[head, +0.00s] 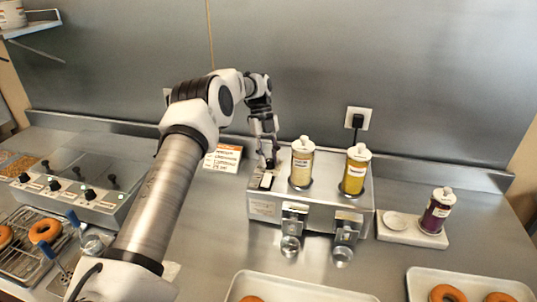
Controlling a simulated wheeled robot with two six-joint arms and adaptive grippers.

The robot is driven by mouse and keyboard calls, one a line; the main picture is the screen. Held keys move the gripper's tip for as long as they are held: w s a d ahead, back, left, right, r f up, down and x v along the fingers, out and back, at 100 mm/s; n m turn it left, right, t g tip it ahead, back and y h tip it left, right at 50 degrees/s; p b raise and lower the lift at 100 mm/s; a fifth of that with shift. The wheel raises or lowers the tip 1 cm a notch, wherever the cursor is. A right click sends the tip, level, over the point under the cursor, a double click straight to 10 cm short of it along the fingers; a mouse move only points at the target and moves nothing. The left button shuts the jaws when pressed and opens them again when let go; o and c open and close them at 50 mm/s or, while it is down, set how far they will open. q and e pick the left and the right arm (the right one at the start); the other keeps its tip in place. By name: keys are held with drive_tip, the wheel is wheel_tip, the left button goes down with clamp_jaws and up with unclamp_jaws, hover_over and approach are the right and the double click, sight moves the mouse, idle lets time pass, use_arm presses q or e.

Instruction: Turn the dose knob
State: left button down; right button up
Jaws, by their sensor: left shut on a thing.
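The glaze dispenser (262,208) is a metal box with a light bottle (302,165) and a yellow bottle (354,172) standing upright in its top. My left gripper (269,162) points down at the back left of the dispenser's top, left of the light bottle. It is shut on a small dark knob there, which I take as the dose knob; the fingers mostly hide it. A small dark and white panel (267,181) lies just in front of the fingers. My right gripper is not in view.
Two metal spouts hang at the dispenser's front. A purple bottle (437,211) stands on a white tray (412,232) at right. A unit with black knobs (80,190) and a donut rack (25,258) are at left. Donut trays (300,289) line the front. An orange-and-white card (223,158) stands behind my arm.

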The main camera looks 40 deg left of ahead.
sight(270, 159)
use_arm(q)
drive_tip(key=m+g+p, duration=0.1)
drive_tip(key=m, duration=0.2)
drive_tip(key=m+y+p, duration=0.1)
drive_tip(key=m, duration=0.2)
drive_tip(key=shift+d+f+g, duration=0.1)
drive_tip(key=shift+f+g, duration=0.05)
drive_tip(key=shift+g, duration=0.25)
drive_tip(key=c, duration=0.8)
unclamp_jaws()
drive_tip(key=shift+c, duration=0.2)
drive_tip(key=shift+w, duration=0.1)
wheel_tip(270, 159, up, 10)
drive_tip(key=shift+o, duration=0.2)
